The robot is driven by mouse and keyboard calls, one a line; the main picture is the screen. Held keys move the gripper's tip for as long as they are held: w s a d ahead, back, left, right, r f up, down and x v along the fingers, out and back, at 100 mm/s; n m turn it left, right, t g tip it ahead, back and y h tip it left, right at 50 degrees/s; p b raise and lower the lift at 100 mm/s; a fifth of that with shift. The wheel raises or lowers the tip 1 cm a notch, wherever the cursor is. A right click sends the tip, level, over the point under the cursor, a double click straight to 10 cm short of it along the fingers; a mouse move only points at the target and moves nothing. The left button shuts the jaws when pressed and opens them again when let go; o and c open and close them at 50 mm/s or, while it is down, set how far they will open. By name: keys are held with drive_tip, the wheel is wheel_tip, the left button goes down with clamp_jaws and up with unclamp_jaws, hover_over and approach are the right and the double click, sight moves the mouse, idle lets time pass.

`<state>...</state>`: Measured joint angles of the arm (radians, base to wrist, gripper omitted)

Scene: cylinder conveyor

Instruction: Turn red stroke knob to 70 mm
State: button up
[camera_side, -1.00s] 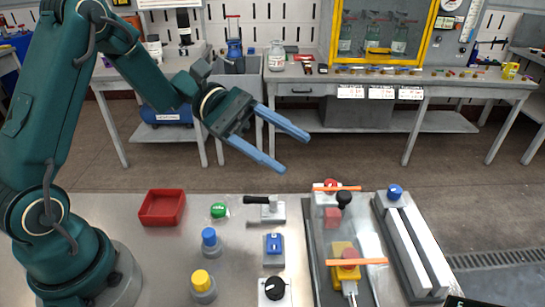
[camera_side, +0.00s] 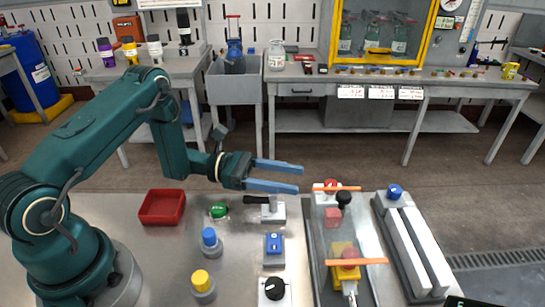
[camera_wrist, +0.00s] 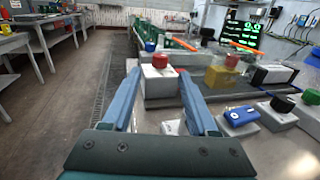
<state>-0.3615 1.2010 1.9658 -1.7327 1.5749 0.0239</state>
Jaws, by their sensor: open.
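The red knob (camera_side: 331,183) sits on a pale block at the far end of the conveyor unit. In the wrist view the red knob (camera_wrist: 160,60) stands upright on its white block (camera_wrist: 160,82), ahead and between my finger lines. No scale or number is readable on it. My gripper (camera_side: 299,179) is open and empty, its blue fingers pointing right toward the knob, with a gap left between them. In the wrist view my gripper (camera_wrist: 158,70) shows both fingers spread apart.
An orange bar (camera_side: 347,189) lies close by the red knob, and a black ball knob (camera_side: 344,198) is just right of it. A black-handled lever (camera_side: 257,199) stands below my fingers. A red tray (camera_side: 162,208) and several coloured buttons are on the bench. A rail (camera_side: 413,240) lies right.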

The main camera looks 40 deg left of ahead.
drive_tip(key=x, duration=0.7)
drive_tip(key=shift+w+d, duration=0.1)
drive_tip(key=shift+d, duration=0.1)
clamp_jaws()
